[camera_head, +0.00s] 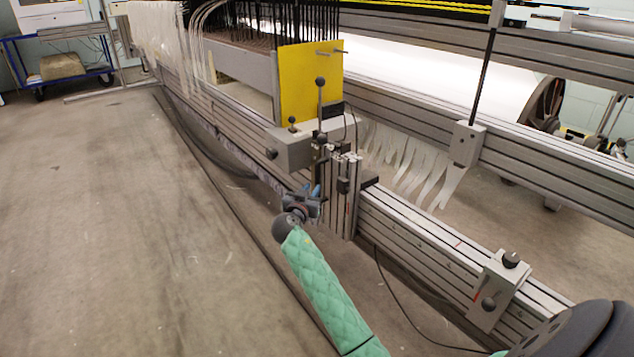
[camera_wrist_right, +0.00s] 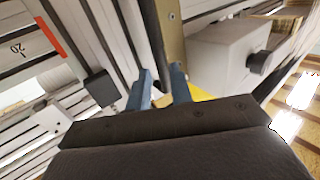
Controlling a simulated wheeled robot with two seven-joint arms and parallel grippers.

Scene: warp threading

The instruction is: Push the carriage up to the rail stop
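The carriage (camera_head: 293,150) is a grey block on the long rail (camera_head: 410,225), with an upright yellow plate and black-knobbed levers. The rail stop (camera_head: 497,290) is a grey clamp with black knobs, nearer to me on the right. A stretch of bare rail separates the two. My right gripper (camera_head: 311,190) is low at the carriage's front end. In the right wrist view its blue fingers (camera_wrist_right: 160,90) stand on both sides of a dark upright bar (camera_wrist_right: 152,35), which seems to fill the gap. The carriage's grey box (camera_wrist_right: 228,55) shows beside them. My left gripper is out of view.
White strips (camera_head: 410,165) hang behind the rail. A thin black cable (camera_head: 395,295) hangs in front of it. A scale with a red mark (camera_wrist_right: 48,35) shows in the right wrist view. The floor (camera_head: 130,240) left of the rail is clear. A blue cart (camera_head: 60,65) stands far left.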

